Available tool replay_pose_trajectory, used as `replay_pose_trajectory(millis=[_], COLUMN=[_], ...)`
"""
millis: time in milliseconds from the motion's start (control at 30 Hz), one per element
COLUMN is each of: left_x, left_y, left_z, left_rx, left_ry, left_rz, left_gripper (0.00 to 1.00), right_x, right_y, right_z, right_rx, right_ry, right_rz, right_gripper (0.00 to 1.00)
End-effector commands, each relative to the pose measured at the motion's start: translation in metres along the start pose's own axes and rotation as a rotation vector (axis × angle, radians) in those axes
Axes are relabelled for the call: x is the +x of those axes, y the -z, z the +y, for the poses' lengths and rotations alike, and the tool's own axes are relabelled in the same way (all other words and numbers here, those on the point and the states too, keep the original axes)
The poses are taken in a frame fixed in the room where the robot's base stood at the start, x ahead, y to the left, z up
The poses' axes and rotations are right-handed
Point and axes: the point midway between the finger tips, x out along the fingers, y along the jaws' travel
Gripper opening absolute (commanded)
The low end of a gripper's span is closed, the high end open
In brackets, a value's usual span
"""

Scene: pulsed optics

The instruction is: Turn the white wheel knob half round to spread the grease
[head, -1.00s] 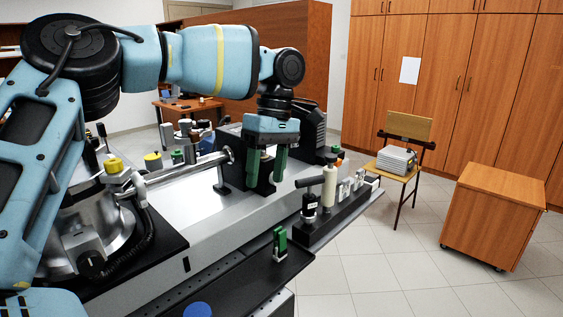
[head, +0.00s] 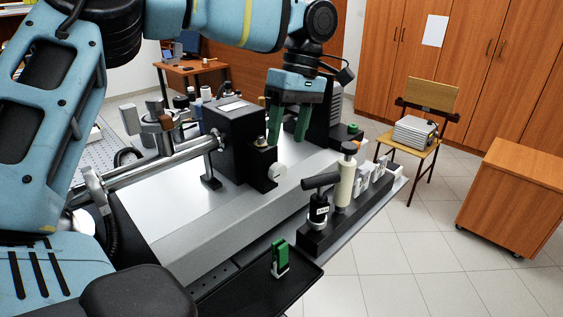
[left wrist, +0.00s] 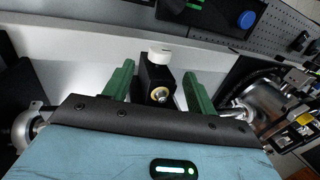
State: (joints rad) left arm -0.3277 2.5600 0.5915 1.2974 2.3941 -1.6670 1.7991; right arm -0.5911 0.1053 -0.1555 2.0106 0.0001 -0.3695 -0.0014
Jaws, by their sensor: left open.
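The white wheel knob (head: 277,172) is a small pale disc on the side of a black block (head: 257,168) beside the large black box. It also shows in the left wrist view (left wrist: 160,51), at the end of the black block, just beyond the fingertips. My left gripper (head: 287,138) points down with two green fingers apart, above and slightly behind the knob. In the left wrist view its fingers (left wrist: 158,72) stand either side of the block and a brass-ringed fitting (left wrist: 159,94), with nothing held. My right gripper is out of view.
A black rack (head: 345,222) with a T-handled tool (head: 320,190) and a cream cylinder (head: 345,180) stands right of the knob. A dark tray (head: 265,290) with a green-and-white piece (head: 280,258) lies in front. A metal tube (head: 160,162) runs left from the box.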

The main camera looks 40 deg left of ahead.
Motion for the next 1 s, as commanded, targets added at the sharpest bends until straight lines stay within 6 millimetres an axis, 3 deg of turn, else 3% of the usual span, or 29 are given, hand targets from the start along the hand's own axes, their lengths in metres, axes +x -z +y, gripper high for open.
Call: replay_pose_trajectory(millis=[167,600,1000], left_x=[0.013,0.071,0.078], left_y=[0.001,0.0,0.001], left_z=[-0.001,-0.001,0.0], left_rx=[0.0,-0.001,-0.001], left_ry=[0.003,0.001,0.0], left_rz=[0.001,-0.001,0.0], left_gripper=[0.57,0.57,0.56], right_x=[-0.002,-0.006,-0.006], right_y=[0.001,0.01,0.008], right_z=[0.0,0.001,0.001], right_rx=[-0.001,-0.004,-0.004], right_ry=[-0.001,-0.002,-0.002], right_rz=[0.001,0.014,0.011], right_gripper=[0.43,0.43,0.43])
